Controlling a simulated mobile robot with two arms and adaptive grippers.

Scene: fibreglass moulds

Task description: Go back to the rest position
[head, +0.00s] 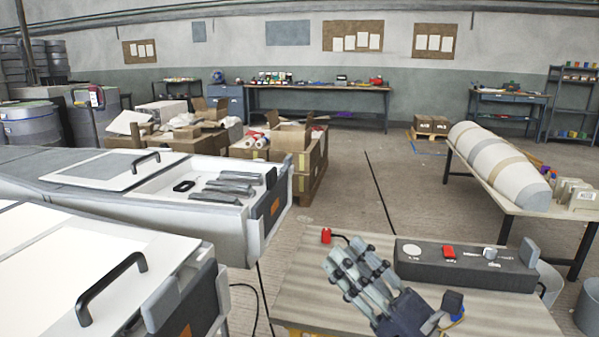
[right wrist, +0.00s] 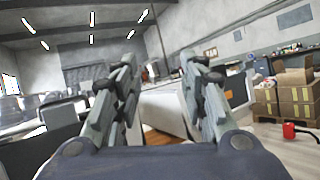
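My right gripper (head: 350,265) is in the lower middle of the head view, above the near wooden table. Its grey fingers point up and to the left. In the right wrist view its two fingers (right wrist: 160,95) stand apart with nothing between them, so it is open and empty. My left gripper is in neither view.
The wooden table (head: 500,315) carries a dark control box (head: 465,268) and a red object (head: 326,235). White machines (head: 100,255) with black handles stand at left. A bench (head: 540,205) holds a large white cylinder (head: 498,165). Open floor (head: 370,205) lies in the middle.

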